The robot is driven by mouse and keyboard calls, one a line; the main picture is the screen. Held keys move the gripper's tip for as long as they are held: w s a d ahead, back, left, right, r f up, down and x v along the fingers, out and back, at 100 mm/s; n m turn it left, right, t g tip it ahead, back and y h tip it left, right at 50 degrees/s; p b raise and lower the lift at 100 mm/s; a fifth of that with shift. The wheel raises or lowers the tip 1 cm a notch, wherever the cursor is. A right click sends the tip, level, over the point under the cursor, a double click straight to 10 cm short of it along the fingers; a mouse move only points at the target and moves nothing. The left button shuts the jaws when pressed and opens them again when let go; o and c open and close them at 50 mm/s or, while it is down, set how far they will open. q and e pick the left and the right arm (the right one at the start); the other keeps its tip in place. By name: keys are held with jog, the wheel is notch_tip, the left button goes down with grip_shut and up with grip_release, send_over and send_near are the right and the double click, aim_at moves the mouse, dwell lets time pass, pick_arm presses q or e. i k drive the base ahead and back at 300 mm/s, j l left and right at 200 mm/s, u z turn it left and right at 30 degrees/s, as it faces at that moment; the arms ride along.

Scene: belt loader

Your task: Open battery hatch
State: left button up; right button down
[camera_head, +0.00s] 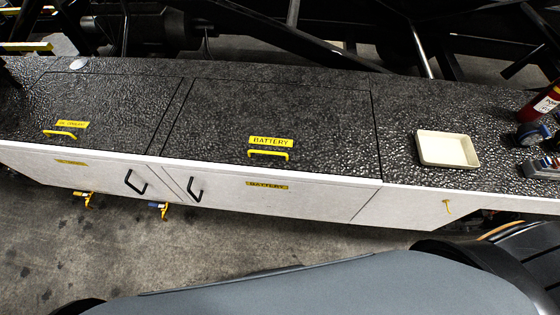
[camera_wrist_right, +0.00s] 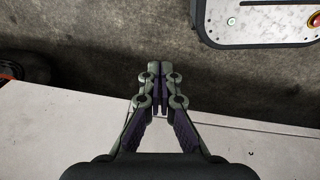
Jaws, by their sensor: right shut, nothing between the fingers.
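The battery hatch (camera_head: 330,115) is a dark textured panel in the top of the long cabinet, lying flush and closed in the head view. It has a yellow BATTERY label (camera_head: 271,141) and a yellow handle (camera_head: 268,154) near its front edge. My right gripper (camera_wrist_right: 157,66) shows in the right wrist view with its fingers together and nothing between them. Behind it in that picture are a pale surface and the dark floor. Neither gripper shows in the head view, and nothing touches the hatch handle there.
Left of it is another hatch with a yellow handle (camera_head: 60,134). A cream tray (camera_head: 447,149), a red extinguisher (camera_head: 540,104) and small items stand at the right. White front doors have black handles (camera_head: 195,190). Dark frame bars cross behind the cabinet.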

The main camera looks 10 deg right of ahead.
aim_at(296, 128)
jog(key=i+j+z, duration=0.15)
jog(key=j+z, duration=0.25)
jog(key=j, duration=0.25)
jog(key=i+j+z, duration=0.1)
jog(key=j+z, duration=0.3)
jog(key=j, duration=0.25)
jog(key=j+z, duration=0.4)
jog(key=j, duration=0.3)
